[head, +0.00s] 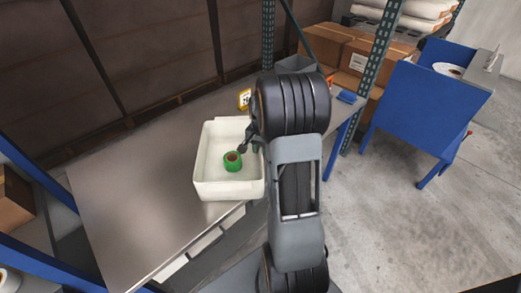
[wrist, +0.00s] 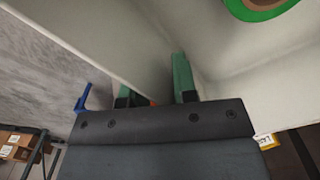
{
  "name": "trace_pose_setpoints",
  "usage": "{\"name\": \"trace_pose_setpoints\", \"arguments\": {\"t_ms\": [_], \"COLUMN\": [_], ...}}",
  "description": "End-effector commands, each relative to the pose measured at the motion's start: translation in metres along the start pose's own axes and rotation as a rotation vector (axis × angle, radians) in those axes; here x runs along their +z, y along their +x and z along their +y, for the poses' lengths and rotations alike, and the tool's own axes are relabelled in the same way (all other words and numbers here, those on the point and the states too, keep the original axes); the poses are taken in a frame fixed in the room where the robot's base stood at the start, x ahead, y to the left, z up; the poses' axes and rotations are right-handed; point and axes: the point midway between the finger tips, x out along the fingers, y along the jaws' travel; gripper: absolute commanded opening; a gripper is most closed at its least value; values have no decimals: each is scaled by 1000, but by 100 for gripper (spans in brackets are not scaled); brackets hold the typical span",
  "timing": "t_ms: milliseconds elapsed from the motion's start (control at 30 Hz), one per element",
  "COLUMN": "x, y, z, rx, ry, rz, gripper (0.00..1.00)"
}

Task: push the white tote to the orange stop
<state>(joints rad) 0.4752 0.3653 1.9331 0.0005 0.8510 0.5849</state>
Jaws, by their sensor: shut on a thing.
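The white tote (head: 200,170) stands upright on a grey metal bench. A green tape roll (head: 233,165) lies inside it. My gripper (head: 256,146) is at the tote's right wall, partly hidden by my arm in the head view. In the wrist view my gripper (wrist: 156,88) has one green finger on each side of the tote's wall (wrist: 135,45) and is shut on it. A small orange patch (wrist: 153,102) shows between the fingers; I cannot tell whether it is the orange stop.
The bench top (head: 130,190) is bare to the left of the tote. A yellow-edged sign (head: 245,99) stands behind the tote. A blue item (head: 347,97) lies at the bench's right end. Cardboard boxes (head: 345,55) and a blue cart (head: 415,105) stand beyond.

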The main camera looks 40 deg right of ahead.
Motion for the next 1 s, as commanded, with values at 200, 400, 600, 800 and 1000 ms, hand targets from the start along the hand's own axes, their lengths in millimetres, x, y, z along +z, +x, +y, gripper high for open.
{"name": "trace_pose_setpoints", "arguments": {"t_ms": [200,400,600,800,1000], "x": [-16,-22,-22,-20,-17], "y": [-4,-3,-3,-3,-2], "z": [-2,-4,-4,-6,-8], "rx": [-9,-8,-9,-8,-6], "ry": [11,8,7,1,-7], "rz": [18,18,19,15,11], "gripper": [0,0,0,50,64]}}
